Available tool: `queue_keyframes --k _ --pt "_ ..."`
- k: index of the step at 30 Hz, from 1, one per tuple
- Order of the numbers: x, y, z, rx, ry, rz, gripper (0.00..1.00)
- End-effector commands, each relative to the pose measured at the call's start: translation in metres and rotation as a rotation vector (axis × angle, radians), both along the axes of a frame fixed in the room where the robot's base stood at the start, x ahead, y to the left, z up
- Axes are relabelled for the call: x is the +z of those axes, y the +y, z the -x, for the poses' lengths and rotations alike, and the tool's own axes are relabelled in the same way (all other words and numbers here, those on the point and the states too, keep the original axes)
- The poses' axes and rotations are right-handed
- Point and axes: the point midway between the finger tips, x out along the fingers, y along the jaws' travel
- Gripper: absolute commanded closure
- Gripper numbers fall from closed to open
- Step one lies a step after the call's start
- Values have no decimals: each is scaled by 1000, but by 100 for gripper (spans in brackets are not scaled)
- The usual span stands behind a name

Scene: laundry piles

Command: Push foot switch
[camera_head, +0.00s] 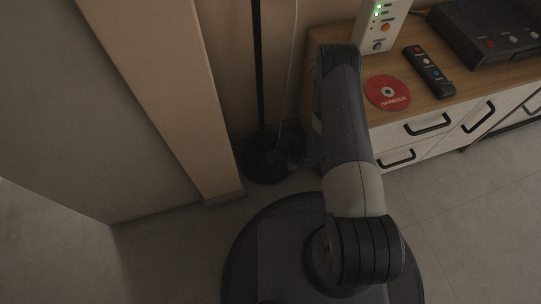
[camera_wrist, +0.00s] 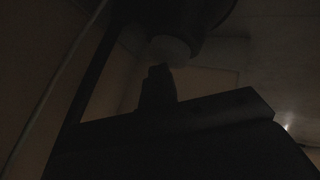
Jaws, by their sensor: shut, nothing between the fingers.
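A dark floor lamp pole (camera_head: 259,70) rises from a round black base (camera_head: 262,163) on the floor, left of the cabinet. I cannot make out a separate foot switch; the area around the base is very dark and partly behind my arm. My gripper (camera_wrist: 158,75) shows as a dark shape in the wrist view, shut and empty. Whether it touches the base or a switch cannot be told.
A pale cord (camera_head: 294,60) hangs beside the pole. A wooden-topped cabinet (camera_head: 450,110) with white drawers stands right, bearing a red disc (camera_head: 387,92), a remote (camera_head: 429,71), a white box with green lights (camera_head: 381,22) and a dark console (camera_head: 490,35). A wall edge (camera_head: 165,100) is left.

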Motion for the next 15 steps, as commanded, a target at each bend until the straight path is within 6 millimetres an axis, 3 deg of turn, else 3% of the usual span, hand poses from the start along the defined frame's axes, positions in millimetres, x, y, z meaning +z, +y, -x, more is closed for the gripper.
queue_keyframes --k 10,15 --pt "4 0 0 0 0 0 100" --pt "16 0 0 0 -1 0 100"
